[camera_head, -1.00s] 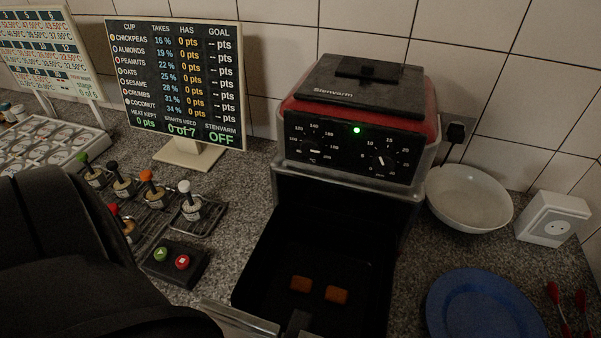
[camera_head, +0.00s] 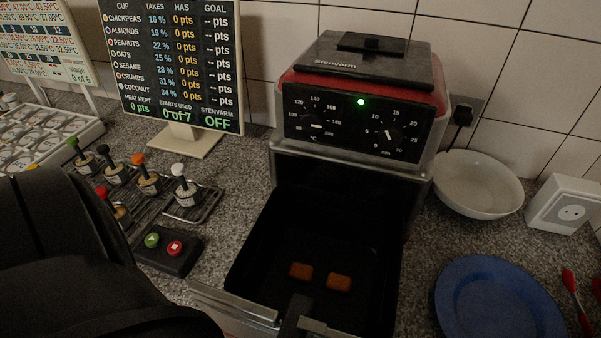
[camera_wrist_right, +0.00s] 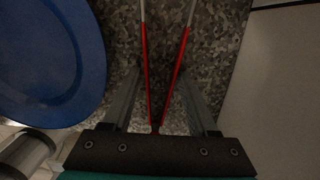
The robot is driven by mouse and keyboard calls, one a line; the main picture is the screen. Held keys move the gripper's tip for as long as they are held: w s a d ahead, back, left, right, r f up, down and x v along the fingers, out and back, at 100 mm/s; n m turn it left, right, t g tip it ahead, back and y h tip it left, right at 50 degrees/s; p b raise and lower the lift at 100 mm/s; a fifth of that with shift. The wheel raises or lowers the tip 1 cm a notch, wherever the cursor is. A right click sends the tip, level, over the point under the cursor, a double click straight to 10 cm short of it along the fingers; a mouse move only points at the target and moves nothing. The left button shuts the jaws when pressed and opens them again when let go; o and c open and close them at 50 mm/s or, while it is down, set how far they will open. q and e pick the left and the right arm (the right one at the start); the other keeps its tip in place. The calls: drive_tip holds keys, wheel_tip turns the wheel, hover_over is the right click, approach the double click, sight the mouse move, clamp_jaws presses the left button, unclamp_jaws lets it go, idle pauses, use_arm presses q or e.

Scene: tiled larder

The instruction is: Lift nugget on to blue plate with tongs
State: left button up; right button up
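Two brown nuggets (camera_head: 301,271) (camera_head: 339,282) lie side by side in the dark, pulled-out drawer (camera_head: 256,247) of the fryer. The blue plate (camera_head: 498,300) is empty on the counter to the right of the drawer; its edge also shows in the right wrist view (camera_wrist_right: 50,62). The red-handled tongs (camera_head: 577,300) lie on the counter right of the plate. In the right wrist view the two red tong arms (camera_wrist_right: 146,80) run between the spread fingers of my right gripper (camera_wrist_right: 160,85), with gaps on both sides. My left gripper is out of view; its dark arm fills the lower left.
The fryer (camera_head: 362,95) stands behind the drawer, whose handle (camera_head: 296,315) points toward me. A white bowl (camera_head: 478,185) and a socket box (camera_head: 565,205) stand at right. A two-button box (camera_head: 168,250), several coloured-knob plungers (camera_head: 147,180) and a score board (camera_head: 180,65) stand at left.

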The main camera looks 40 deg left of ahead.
drive_tip(key=c, duration=0.4)
drive_tip(key=shift+r, duration=0.1)
wheel_tip(320, 180, up, 12)
drive_tip(key=p, duration=0.9)
drive_tip(key=shift+a, duration=0.1)
